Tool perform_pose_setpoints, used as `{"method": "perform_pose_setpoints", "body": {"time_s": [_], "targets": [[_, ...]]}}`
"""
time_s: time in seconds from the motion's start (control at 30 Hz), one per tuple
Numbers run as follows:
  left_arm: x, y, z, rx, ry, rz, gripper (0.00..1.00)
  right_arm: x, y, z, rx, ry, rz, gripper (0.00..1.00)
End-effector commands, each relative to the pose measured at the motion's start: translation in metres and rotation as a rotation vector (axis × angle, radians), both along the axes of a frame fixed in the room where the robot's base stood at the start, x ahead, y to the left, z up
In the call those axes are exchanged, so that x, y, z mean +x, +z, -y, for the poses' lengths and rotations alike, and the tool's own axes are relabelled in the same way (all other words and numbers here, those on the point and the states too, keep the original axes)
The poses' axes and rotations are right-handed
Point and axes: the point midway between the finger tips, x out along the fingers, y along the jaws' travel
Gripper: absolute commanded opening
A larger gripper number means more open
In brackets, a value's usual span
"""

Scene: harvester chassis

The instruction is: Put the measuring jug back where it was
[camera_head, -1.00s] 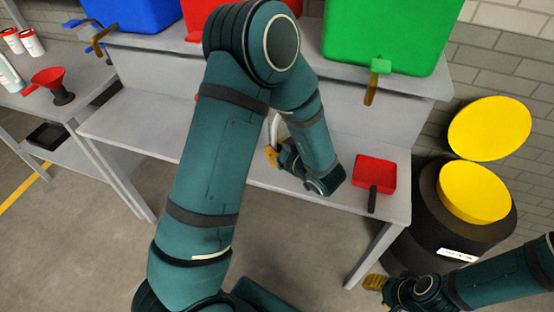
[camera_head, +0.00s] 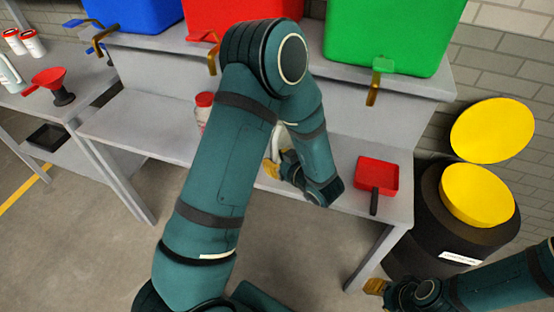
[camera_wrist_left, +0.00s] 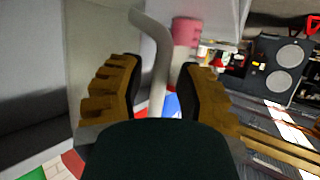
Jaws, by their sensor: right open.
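The measuring jug is mostly hidden behind my left arm in the head view; a sliver of its pale edge (camera_head: 278,133) shows above the bench. In the left wrist view its whitish body (camera_wrist_left: 95,35) fills the upper left, and its curved handle (camera_wrist_left: 161,60) runs down between my fingers. My left gripper (camera_head: 271,169) is low over the bench. In the left wrist view its fingers (camera_wrist_left: 160,92) are apart, with visible gaps on both sides of the handle. My right gripper (camera_head: 376,287) is open and empty, low over the floor at bottom right.
The grey bench (camera_head: 130,130) carries a red dustpan-like scoop (camera_head: 377,174) at right and a red-capped container (camera_head: 204,108) behind my arm. Blue, red and green tanks (camera_head: 385,35) with taps stand on the upper shelf. A black drum (camera_head: 430,220) with a yellow lid stands right.

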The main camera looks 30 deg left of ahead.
Motion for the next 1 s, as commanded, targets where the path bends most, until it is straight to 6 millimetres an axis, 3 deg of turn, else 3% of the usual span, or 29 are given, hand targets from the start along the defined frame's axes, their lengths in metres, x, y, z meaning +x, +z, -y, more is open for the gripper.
{"method": "perform_pose_setpoints", "body": {"time_s": [0.27,0.7,1.0], "targets": [[-0.003,0.008,0.009,0.0,-0.003,0.0,0.34,-0.001,0.004,0.0,0.0,0.0,-0.001,0.47],[-0.031,0.039,0.082,0.0,-0.004,-0.001,0.34,0.001,0.019,0.0,-0.001,-0.004,0.002,0.47],[-0.038,0.044,0.103,-0.013,-0.015,-0.002,0.34,0.003,0.022,0.0,-0.001,-0.006,0.005,0.47]]}}
